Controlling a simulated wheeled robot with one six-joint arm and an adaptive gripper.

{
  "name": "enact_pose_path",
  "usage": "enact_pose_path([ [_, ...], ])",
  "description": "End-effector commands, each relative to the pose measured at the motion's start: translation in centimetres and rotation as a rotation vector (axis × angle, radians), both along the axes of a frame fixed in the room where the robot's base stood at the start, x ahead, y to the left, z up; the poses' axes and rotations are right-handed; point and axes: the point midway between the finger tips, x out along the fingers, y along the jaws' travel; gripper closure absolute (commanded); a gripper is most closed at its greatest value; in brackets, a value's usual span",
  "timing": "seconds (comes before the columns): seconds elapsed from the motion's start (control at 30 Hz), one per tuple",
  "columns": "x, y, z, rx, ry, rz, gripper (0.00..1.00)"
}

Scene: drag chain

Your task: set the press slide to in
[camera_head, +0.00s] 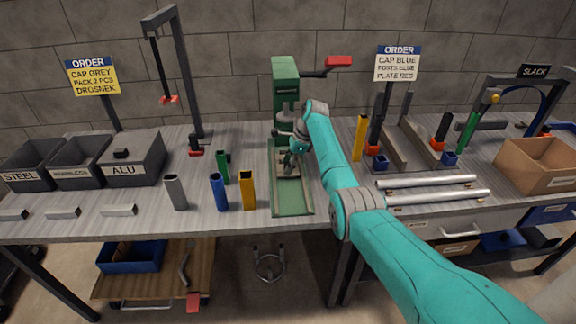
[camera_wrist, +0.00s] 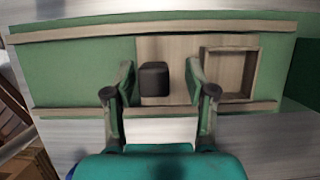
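The green press (camera_head: 286,85) stands mid-table, with a lever ending in a red handle (camera_head: 339,61). Its green bed (camera_head: 292,200) runs toward the table's front edge between two rails. In the wrist view the press slide (camera_wrist: 184,48) is a pale plate with a square recessed pocket at right and a dark knob (camera_wrist: 154,79) at left. More bare bed (camera_wrist: 75,75) shows left of the slide than right of it. My gripper (camera_wrist: 160,80) is open, one finger on each side of the knob, with gaps visible. In the head view my gripper (camera_head: 294,158) is over the bed and hides much of the slide.
Grey (camera_head: 175,192), blue (camera_head: 220,192) and yellow (camera_head: 247,190) posts stand left of the bed, with a green post (camera_head: 223,167) behind. A yellow post (camera_head: 360,138) and silver rods (camera_head: 427,188) are to the right. Bins (camera_head: 133,160) stand at far left.

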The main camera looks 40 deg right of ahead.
Motion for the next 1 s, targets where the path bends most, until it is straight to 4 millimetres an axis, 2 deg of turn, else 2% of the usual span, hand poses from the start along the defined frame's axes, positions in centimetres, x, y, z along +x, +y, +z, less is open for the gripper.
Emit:
enact_pose_path([
  [0.27, -0.1, 0.0, 0.1, 0.001, 0.002, 0.001, 0.44],
  [0.37, -0.2, -0.3, 0.9, 0.001, 0.002, 0.001, 0.44],
  [0.7, -1.3, -2.0, 5.6, 0.0, 0.0, -0.001, 0.44],
  [1.0, -1.6, -2.4, 6.9, 0.001, 0.002, 0.0, 0.44],
])
